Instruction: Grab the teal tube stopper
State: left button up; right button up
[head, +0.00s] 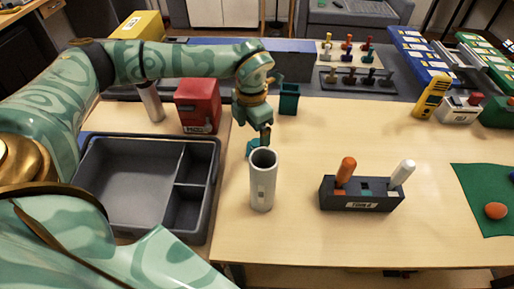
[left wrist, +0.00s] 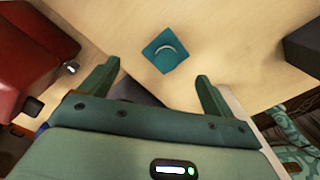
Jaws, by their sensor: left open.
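The teal stopper (head: 252,147) lies on the wooden table, just behind a grey upright tube (head: 262,182) that hides part of it. In the left wrist view the stopper (left wrist: 166,49) shows as a small teal square with a pale curved mark on top, beyond the fingertips. My left gripper (head: 266,134) points down close above and beside the stopper. In the left wrist view the gripper (left wrist: 158,72) is open, with nothing between its fingers. My right gripper is not in view.
A dark divided tray (head: 128,175) stands left of the tube. A dark holder (head: 360,195) with orange and white-handled tools stands to the right. The table between tube and holder is clear.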

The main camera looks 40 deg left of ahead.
aim_at(256, 142)
pick_arm(q)
jog(key=f, duration=0.1)
jog(key=f+b, duration=0.1)
jog(key=f, duration=0.1)
jog(key=d+f, duration=0.1)
jog(key=f, duration=0.1)
jog(key=shift+w+b, duration=0.3)
jog(key=shift+b, duration=0.05)
jog(key=shift+r, duration=0.15)
jog(key=c, duration=0.9)
jog(key=shift+c, duration=0.2)
